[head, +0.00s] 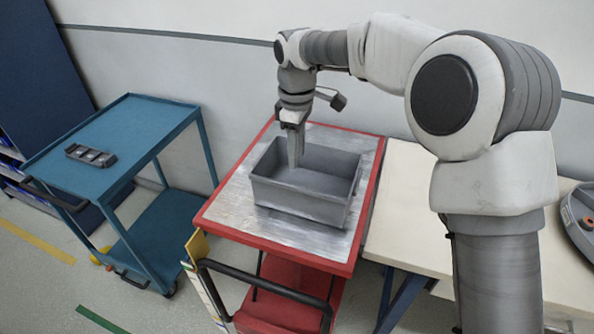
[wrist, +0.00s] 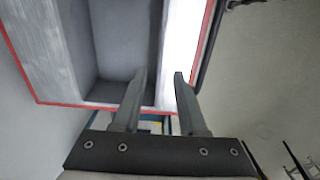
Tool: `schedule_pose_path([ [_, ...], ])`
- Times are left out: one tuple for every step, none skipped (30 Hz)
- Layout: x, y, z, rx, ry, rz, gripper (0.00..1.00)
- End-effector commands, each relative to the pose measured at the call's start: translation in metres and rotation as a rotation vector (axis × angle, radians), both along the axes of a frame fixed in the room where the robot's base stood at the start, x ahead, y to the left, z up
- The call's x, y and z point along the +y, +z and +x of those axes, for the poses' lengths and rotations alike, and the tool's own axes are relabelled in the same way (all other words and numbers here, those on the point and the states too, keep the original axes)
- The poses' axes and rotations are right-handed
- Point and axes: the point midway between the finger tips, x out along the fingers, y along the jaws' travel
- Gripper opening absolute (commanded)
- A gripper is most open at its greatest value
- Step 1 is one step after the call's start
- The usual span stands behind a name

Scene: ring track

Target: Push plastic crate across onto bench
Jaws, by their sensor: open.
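The grey plastic crate (head: 300,200) sits upright and looks empty on the metal top of a red cart (head: 225,217). The pale bench (head: 405,210) stands just right of the cart; the crate is wholly on the cart. My gripper (head: 295,162) points down at the crate's back left part, its fingers overlapping the crate in the picture. In the wrist view, my gripper (wrist: 158,74) is open with nothing clearly held. One fingertip lies over the crate (wrist: 115,40) and the other over bare metal top beside it. I cannot tell whether they touch the crate.
A blue cart (head: 130,140) with a small dark tray (head: 91,155) stands to the left, apart from the red cart. A black handle (head: 265,284) sticks out at the red cart's front. A grey round-edged object (head: 580,220) is at the far right. The bench's visible near part is clear.

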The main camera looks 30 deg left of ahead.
Motion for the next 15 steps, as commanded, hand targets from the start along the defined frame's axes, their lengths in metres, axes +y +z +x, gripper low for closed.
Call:
schedule_pose_path([
  [-0.001,-0.007,0.000,0.003,0.000,-0.002,0.41],
  [-0.001,-0.011,0.000,0.002,0.000,-0.002,0.41],
  [-0.001,-0.017,0.000,0.002,0.000,-0.002,0.41],
  [-0.001,-0.022,-0.001,0.003,0.000,-0.003,0.41],
  [-0.001,-0.028,-0.001,0.004,0.000,-0.003,0.41],
  [-0.001,-0.036,0.000,0.004,0.000,-0.003,0.41],
  [-0.001,-0.042,0.000,0.003,0.000,-0.003,0.41],
  [-0.001,-0.048,-0.001,0.003,0.000,-0.003,0.41],
  [-0.001,-0.056,-0.001,0.003,0.000,-0.003,0.41],
  [-0.001,-0.062,-0.001,0.003,0.000,-0.003,0.41],
  [-0.001,-0.068,-0.001,0.004,0.000,-0.003,0.41],
  [-0.001,-0.076,-0.001,0.003,0.000,-0.003,0.41],
  [-0.001,-0.082,-0.001,0.004,-0.001,-0.003,0.41],
  [-0.001,-0.088,-0.001,0.003,-0.001,-0.002,0.41],
  [-0.001,-0.097,0.000,0.004,-0.001,-0.003,0.41],
])
